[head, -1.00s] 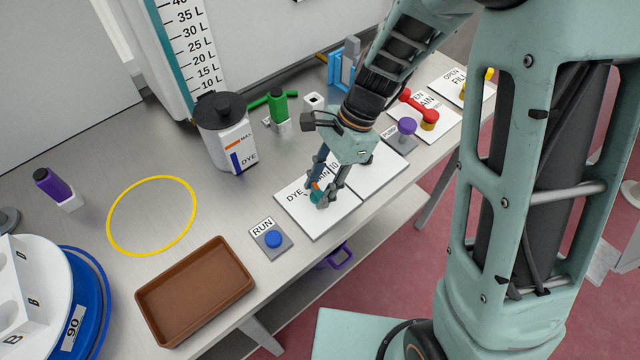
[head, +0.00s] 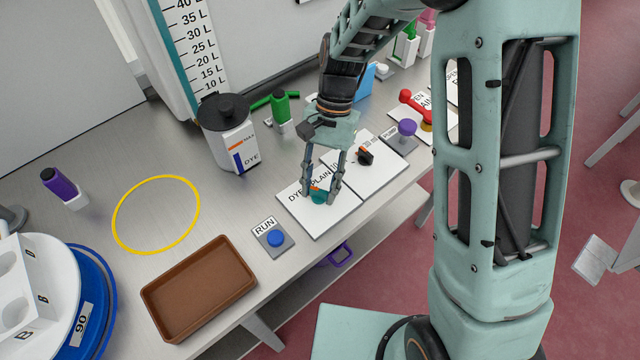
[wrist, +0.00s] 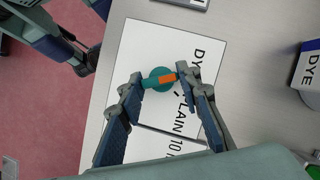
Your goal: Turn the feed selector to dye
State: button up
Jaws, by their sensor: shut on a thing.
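The feed selector is a round teal knob (head: 320,198) with an orange pointer, on a white plate (head: 335,220) lettered DYE and PLAIN. In the wrist view the knob (wrist: 155,84) sits between my fingertips. Its orange pointer (wrist: 167,78) points right, at my right-hand finger, toward the lettered side and above the black tick by PLAIN. My gripper (head: 321,190) is shut on the knob, one finger on each side; it also shows in the wrist view (wrist: 161,78). The right-hand finger hides the plate just beyond the pointer, including any mark by DYE.
A blue RUN button (head: 276,239) stands left of the plate. A second white plate with a black knob (head: 365,157) and a purple button (head: 407,128) lie to the right. The DYE jug (head: 229,135) stands behind. A brown tray (head: 198,290) is at front left.

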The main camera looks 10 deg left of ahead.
dwell(0.4)
jog(key=o, duration=1.2)
jog(key=shift+c, duration=0.2)
jog(key=v, duration=1.2)
